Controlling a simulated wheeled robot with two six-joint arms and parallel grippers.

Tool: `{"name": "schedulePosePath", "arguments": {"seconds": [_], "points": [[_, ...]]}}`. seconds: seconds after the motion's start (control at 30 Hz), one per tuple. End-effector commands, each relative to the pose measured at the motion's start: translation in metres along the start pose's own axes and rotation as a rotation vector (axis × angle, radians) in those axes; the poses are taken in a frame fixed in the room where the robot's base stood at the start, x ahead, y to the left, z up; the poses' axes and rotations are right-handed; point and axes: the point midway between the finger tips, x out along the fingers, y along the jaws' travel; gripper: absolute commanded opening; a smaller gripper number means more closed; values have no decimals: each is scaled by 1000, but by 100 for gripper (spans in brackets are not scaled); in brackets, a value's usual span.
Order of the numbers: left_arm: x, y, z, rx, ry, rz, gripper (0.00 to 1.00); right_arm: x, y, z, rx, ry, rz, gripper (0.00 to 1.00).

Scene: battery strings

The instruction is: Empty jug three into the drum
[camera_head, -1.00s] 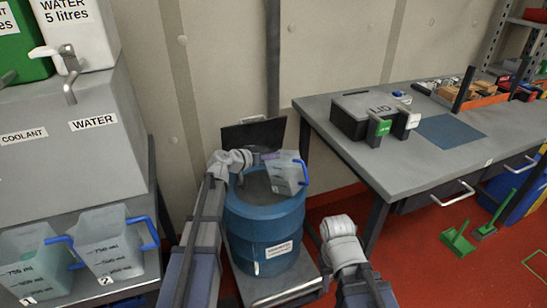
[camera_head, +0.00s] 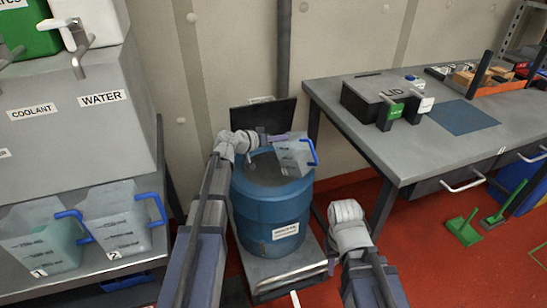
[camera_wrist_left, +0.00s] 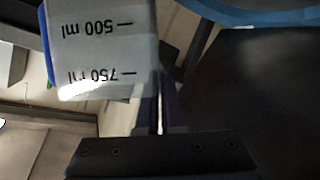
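A clear jug with a blue handle (camera_head: 294,158) is held over the right part of the blue drum's (camera_head: 272,215) top in the head view, slightly tilted. Its number is not visible. My left gripper (camera_head: 284,138) is shut on the jug's wall, on the side away from the handle. In the left wrist view the jug (camera_wrist_left: 105,45) shows its 500 ml and 750 ml marks upside down, beside the closely spaced fingers (camera_wrist_left: 159,105). No pouring stream shows, and I cannot tell what the jug contains. My right gripper's fingers are hidden; only that arm's wrist shows, right of the drum.
Jug 1 (camera_head: 38,243) and jug 2 (camera_head: 118,222) stand on the left shelf below the coolant and water tanks. A grey workbench (camera_head: 400,155) with a box marked LID (camera_head: 365,100) is at right. A dark panel (camera_head: 268,117) stands behind the drum.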

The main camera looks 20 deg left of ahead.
Motion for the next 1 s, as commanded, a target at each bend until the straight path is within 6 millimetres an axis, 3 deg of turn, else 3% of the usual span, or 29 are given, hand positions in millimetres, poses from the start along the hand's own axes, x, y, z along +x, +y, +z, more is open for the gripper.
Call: {"name": "schedulePosePath", "arguments": {"seconds": [0.33,0.6,1.0], "points": [[0,0,-1,-13,2,5,0,0,0,0,0,0,0,38],[-1,0,-3,-135,1,53,0,4,0,0,0,0,0,38],[-1,1,-3,-135,1,52,0,3,0,0,0,0,0,38]]}}
